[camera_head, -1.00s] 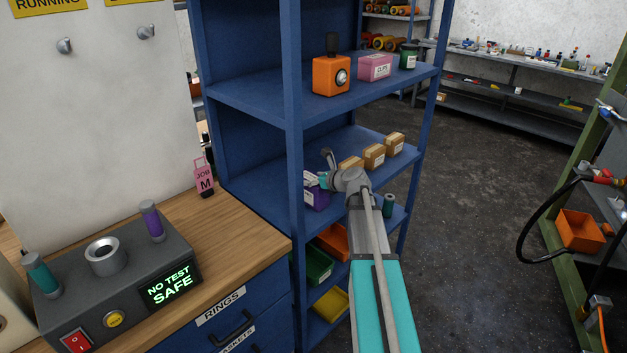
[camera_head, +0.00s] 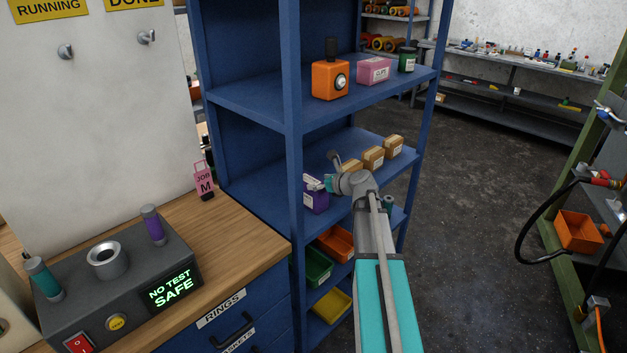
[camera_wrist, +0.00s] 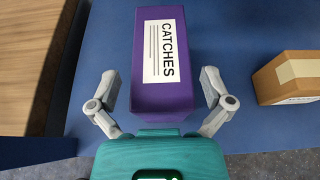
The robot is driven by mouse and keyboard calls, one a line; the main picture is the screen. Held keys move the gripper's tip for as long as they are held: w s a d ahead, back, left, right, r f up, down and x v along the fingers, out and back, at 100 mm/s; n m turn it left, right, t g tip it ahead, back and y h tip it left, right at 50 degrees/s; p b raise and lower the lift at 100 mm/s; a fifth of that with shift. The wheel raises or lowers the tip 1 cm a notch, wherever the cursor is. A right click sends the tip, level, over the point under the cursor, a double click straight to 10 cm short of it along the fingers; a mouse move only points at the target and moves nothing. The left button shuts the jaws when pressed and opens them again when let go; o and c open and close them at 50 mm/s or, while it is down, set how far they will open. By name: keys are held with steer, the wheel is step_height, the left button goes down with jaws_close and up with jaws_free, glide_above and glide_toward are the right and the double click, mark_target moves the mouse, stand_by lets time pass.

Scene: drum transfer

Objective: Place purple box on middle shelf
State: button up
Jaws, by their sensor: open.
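The purple box (camera_head: 317,196) with a white label stands on the blue middle shelf (camera_head: 258,189), near the front post. In the wrist view the purple box (camera_wrist: 163,95) lies between my fingers, its label reading "CATCHES". My gripper (camera_wrist: 160,85) is open, one finger on each side of the box, with gaps showing between the fingers and its sides. In the head view my gripper (camera_head: 323,184) is partly hidden by my arm, close to the box. The box's base is hidden from the wrist camera.
Several brown cartons (camera_head: 373,158) stand right of the box on the same shelf; one shows in the wrist view (camera_wrist: 290,77). The upper shelf holds an orange device (camera_head: 330,80) and a pink box (camera_head: 374,71). A blue post (camera_head: 291,150) stands just left of the box. Bins sit below.

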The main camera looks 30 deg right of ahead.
steer(key=p+v, duration=0.3)
steer(key=v, duration=0.6)
stand_by(0.4)
